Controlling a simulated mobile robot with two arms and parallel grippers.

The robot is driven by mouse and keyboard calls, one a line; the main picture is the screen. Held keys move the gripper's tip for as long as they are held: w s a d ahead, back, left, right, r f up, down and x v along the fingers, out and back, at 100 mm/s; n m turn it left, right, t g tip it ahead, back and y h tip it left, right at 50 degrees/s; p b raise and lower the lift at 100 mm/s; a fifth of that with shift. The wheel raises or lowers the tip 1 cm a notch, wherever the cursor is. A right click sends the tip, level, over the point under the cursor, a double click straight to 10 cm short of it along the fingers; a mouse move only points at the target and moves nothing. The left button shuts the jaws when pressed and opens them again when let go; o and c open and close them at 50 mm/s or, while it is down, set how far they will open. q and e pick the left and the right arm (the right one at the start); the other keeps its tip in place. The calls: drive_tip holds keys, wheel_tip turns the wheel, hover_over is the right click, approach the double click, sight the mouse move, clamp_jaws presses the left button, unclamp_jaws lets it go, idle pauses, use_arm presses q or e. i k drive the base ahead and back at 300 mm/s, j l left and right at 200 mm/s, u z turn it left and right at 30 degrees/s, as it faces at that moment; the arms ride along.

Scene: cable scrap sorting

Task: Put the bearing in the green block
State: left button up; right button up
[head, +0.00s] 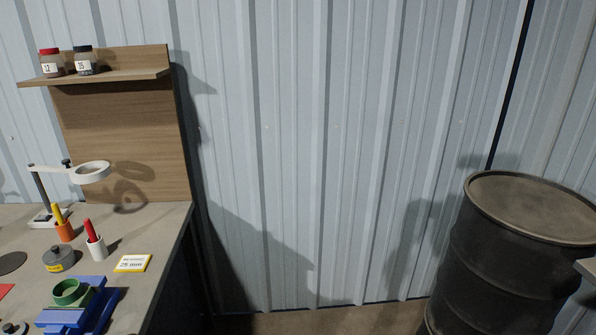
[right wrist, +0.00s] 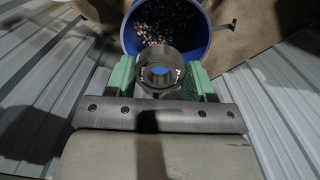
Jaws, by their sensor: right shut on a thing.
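The bearing (right wrist: 158,54), a dark metal ring with an open bore, is clamped between the green-padded fingers of my right gripper (right wrist: 159,78) in the right wrist view. My right gripper is shut on it, away from the bench. The green block (head: 72,297), a round green piece with a wide opening on top, sits in a blue vise (head: 62,319) at the bench's front in the head view. Neither of my grippers shows in the head view. The left gripper is not seen anywhere.
The bench (head: 165,232) holds a grey lidded pot (head: 59,260), orange and white holders with pens, a ring-shaped lamp (head: 90,172) and a label card (head: 132,263). A dark drum (head: 500,270) stands at right. A blue bucket (right wrist: 204,38) with coloured scraps lies beyond the bearing.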

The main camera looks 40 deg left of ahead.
sight(69, 296)
drive_tip(key=u, duration=0.85)
drive_tip(key=i+u, duration=0.1)
drive_tip(key=u, duration=0.35)
drive_tip(key=j+u, duration=0.1)
drive_tip(key=u, duration=0.75)
drive_tip(key=i+u, duration=0.1)
drive_tip(key=u, duration=0.35)
drive_tip(key=i+l+u, duration=0.2)
drive_tip(key=u, duration=0.25)
drive_tip(key=i+l+u, duration=0.2)
drive_tip(key=u, duration=0.25)
drive_tip(key=i+l+u, duration=0.1)
drive_tip(key=l+u, duration=0.35)
drive_tip(key=i+l, duration=0.1)
drive_tip(key=l, duration=0.3)
drive_tip(key=i+l+u, duration=0.1)
drive_tip(key=l, duration=0.3)
drive_tip(key=i, duration=0.05)
